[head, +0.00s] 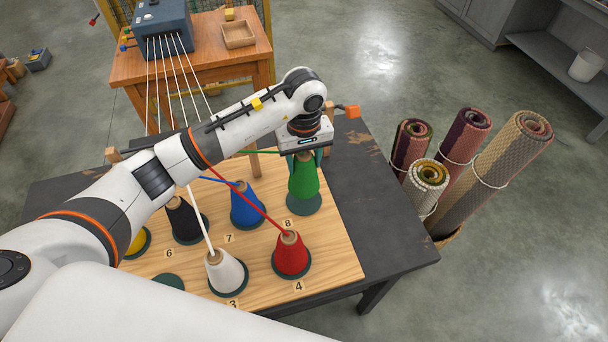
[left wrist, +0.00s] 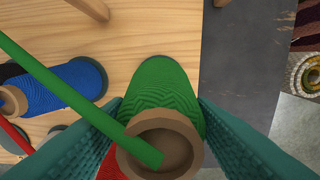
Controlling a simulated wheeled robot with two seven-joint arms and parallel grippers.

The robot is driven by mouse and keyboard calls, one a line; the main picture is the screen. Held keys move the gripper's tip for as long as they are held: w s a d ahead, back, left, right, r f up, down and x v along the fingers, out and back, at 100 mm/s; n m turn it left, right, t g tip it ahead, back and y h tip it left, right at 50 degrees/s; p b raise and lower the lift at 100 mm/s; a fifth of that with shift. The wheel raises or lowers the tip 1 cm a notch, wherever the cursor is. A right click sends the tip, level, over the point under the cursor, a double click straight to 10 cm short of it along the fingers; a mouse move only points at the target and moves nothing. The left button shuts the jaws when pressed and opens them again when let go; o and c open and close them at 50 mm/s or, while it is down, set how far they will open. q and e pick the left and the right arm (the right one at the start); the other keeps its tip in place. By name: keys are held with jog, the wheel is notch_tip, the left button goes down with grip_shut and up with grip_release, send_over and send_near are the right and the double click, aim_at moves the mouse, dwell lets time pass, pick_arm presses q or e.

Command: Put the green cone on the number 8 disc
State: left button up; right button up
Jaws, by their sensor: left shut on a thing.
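The green cone (head: 303,178) stands roughly upright over a dark disc (head: 304,207), with the number 8 label (head: 288,223) just in front. Much of the disc shows below the cone's base; I cannot tell whether they touch. My left gripper (head: 305,160) is shut on the cone's upper part from above. In the left wrist view, the green cone (left wrist: 160,85) sits between the teal fingers, its brown open top (left wrist: 165,150) facing the camera. A green strand (left wrist: 70,95) runs from it to the left. My right gripper is not in view.
The blue cone (head: 246,207), red cone (head: 292,255), white cone (head: 226,273) and black cone (head: 184,222) stand nearby on the wooden board (head: 335,265). Strands of yarn cross the area. An empty disc (head: 168,282) lies front left. Rolled rugs (head: 490,160) stand right of the table.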

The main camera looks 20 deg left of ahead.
aim_at(304, 175)
pick_arm(q)
jog(key=shift+s+f, duration=0.1)
jog(key=shift+f, duration=0.7)
notch_tip(304, 175, down, 4)
jog(key=shift+r+p, duration=0.1)
jog(key=shift+p, duration=0.55)
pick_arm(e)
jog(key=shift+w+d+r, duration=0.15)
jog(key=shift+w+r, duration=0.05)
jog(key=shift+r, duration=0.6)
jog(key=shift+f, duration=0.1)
pick_arm(q)
jog(key=shift+f+b, duration=0.25)
jog(key=shift+b, duration=0.05)
jog(key=o, duration=1.4)
jog(key=shift+r, duration=0.1)
